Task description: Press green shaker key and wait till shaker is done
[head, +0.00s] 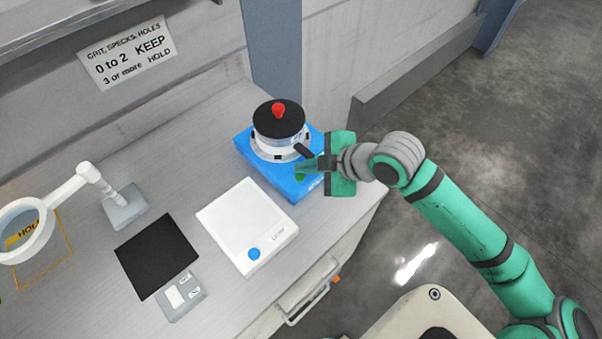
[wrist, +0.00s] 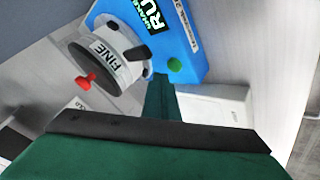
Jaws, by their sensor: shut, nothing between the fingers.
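The blue shaker (head: 252,157) stands on the bench near its right end. A white sieve pot with a black lid and red knob (head: 278,109) sits on it; in the wrist view the pot (wrist: 118,62) reads "FINE". A label reading "RU…" (wrist: 160,12) is on the shaker, partly cut off.
A white box with a blue button (head: 245,215) lies left of the shaker. Further left are a black mat (head: 155,250), a small grey device (head: 182,296) and a magnifier lamp (head: 28,228). A sign (head: 125,52) hangs on the wall. Open floor lies to the right.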

